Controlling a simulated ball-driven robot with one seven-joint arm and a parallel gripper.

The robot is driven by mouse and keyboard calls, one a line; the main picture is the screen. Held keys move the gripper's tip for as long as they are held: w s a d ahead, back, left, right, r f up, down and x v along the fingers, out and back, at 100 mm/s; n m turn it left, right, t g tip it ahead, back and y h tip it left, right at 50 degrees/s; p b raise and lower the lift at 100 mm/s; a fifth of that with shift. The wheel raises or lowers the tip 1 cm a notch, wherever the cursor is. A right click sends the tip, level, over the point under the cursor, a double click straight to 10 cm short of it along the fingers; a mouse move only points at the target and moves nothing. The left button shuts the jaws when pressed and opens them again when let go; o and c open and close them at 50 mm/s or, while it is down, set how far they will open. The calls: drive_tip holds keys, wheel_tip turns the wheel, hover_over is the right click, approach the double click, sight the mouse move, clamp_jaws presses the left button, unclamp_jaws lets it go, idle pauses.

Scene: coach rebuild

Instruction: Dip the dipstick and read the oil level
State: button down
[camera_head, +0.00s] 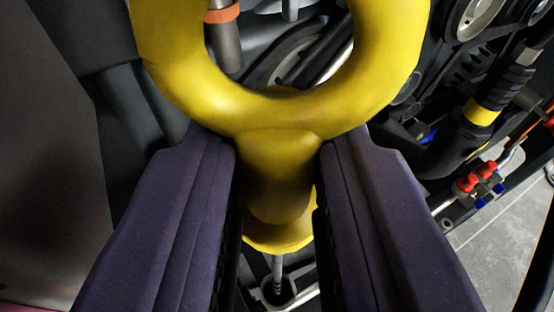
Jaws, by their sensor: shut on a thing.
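The dipstick (275,112) has a yellow ring handle that fills the top middle of the camera view. My gripper (278,180) is shut on the yellow neck below the ring, with one dark purple finger on each side. A wider yellow collar (278,237) shows between the fingers, below the neck. A thin metal rod (278,268) runs from the collar down towards a dark round opening (279,290) at the bottom of the picture. I cannot tell how far the rod is inside it. The rod's lower end and any oil mark are hidden.
Engine parts crowd around the handle. A pulley (474,18) is at the upper right, and a black hose with a yellow band (480,112) lies below it. Red and blue fittings (480,183) sit at the right. A grey panel (50,150) stands at the left. Grey tiled floor (500,245) shows at the lower right.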

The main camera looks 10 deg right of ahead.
drive_tip(key=b, duration=0.5)
hover_over(278, 290)
drive_tip(key=shift+s+a+f, duration=0.1)
drive_tip(key=shift+s+f, duration=0.1)
drive_tip(key=shift+f, duration=1.4)
drive_tip(key=shift+s+f, duration=0.15)
drive_tip(key=shift+f, duration=1.4)
drive_tip(key=shift+f, duration=0.1)
drive_tip(key=shift+f+b, duration=3.6)
drive_tip(key=shift+f, duration=0.2)
drive_tip(key=shift+f+b, duration=2.3)
drive_tip(key=shift+f, duration=0.4)
drive_tip(key=shift+s+f, duration=0.15)
drive_tip(key=shift+f, duration=0.05)
